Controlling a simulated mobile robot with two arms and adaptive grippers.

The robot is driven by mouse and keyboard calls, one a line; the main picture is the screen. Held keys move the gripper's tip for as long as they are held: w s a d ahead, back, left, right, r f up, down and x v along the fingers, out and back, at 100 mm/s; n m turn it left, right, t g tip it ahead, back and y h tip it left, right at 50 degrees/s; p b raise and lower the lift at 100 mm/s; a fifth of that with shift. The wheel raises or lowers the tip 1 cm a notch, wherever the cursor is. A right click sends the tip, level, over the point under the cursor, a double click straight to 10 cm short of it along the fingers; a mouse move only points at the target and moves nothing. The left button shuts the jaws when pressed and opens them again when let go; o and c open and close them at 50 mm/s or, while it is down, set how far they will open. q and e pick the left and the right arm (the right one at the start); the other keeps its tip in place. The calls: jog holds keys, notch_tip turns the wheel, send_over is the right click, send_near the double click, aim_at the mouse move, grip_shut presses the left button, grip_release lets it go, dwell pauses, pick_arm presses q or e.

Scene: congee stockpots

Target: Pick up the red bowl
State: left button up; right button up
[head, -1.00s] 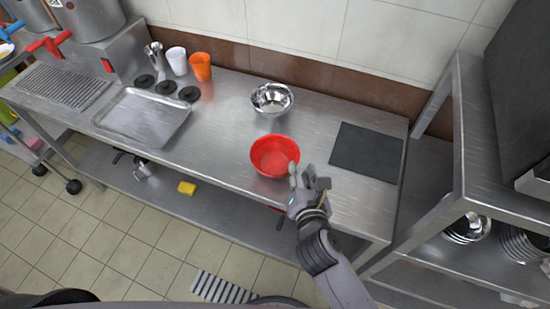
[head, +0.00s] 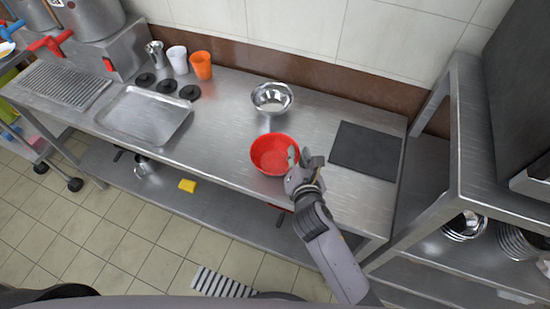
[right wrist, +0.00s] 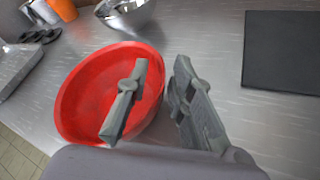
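The red bowl (head: 273,153) stands upright and empty on the steel counter, near its front edge. My right gripper (head: 298,158) is at the bowl's right rim. In the right wrist view the red bowl (right wrist: 92,92) lies left of centre. There my right gripper (right wrist: 155,95) is open, with one finger over the inside of the bowl and the other outside its right wall. The rim lies between the fingers, and no firm contact shows. My left gripper is in neither view.
A steel bowl (head: 272,98) stands behind the red bowl. A dark flat board (head: 366,151) lies to the right. A metal tray (head: 146,115), a white cup (head: 177,60) and an orange cup (head: 201,65) are to the left. A steel shelf unit (head: 455,170) stands at the right.

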grip_shut()
dwell(0.5)
